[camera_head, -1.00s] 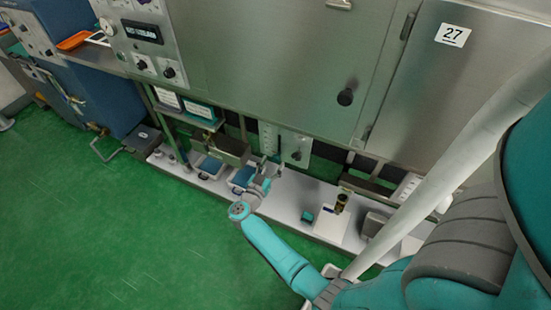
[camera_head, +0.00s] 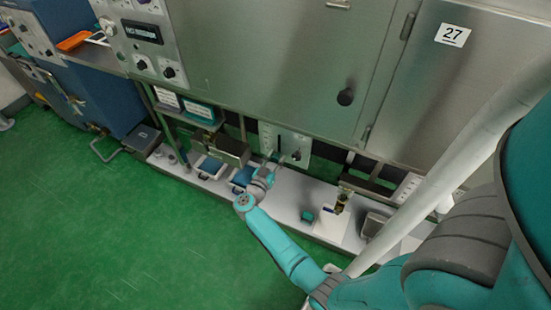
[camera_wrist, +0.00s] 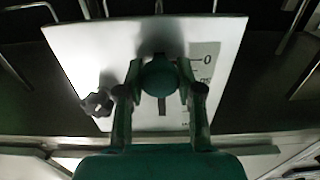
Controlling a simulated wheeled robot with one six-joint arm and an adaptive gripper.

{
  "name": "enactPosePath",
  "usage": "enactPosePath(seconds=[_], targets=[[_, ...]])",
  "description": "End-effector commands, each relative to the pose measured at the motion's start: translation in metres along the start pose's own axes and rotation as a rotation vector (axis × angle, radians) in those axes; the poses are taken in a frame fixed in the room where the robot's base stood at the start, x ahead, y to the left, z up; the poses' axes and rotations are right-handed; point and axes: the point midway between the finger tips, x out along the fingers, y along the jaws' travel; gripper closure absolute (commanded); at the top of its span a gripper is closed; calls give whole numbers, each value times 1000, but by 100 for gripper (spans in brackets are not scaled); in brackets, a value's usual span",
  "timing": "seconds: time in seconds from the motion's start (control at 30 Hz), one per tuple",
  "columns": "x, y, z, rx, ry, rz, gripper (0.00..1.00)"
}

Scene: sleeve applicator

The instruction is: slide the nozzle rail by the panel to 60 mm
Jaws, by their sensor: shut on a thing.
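The panel (camera_head: 291,143) is a pale plate low on the machine front, with a printed scale, a slot and a dark star-shaped knob. In the wrist view the panel (camera_wrist: 85,50) fills the upper middle. Its scale (camera_wrist: 203,75) shows a 0, but the smaller marks are too blurred to read. A round dark green knob (camera_wrist: 160,77) sits in front of the slot, between the two fingers of my gripper (camera_wrist: 160,88), which is shut on it. The star-shaped knob (camera_wrist: 97,102) is left of my fingers. In the head view my gripper (camera_head: 270,166) is at the panel's lower edge.
A bronze-coloured block (camera_head: 233,151) and blue trays (camera_head: 209,166) are left of my gripper. A small vial (camera_head: 342,200) and a teal block (camera_head: 306,217) stand on the white ledge to the right. Green floor (camera_head: 130,230) is open in front.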

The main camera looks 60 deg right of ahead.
Motion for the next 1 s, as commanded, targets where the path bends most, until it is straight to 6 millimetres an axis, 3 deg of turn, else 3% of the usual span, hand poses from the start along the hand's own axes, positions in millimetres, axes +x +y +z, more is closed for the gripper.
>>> enactPosePath(seconds=[0.13, 0.5, 0.83, 0.87, 0.93, 1.0], targets=[[0, 0, -7, 3, 0, 1, 100], [0, 0, -60, 4, 4, 1, 100], [0, -1, -62, 2, 3, 0, 100], [0, -1, -62, 2, 3, 0, 57], [0, 0, -62, 2, 2, 0, 39], [0, 0, -61, 1, 2, 0, 39]])
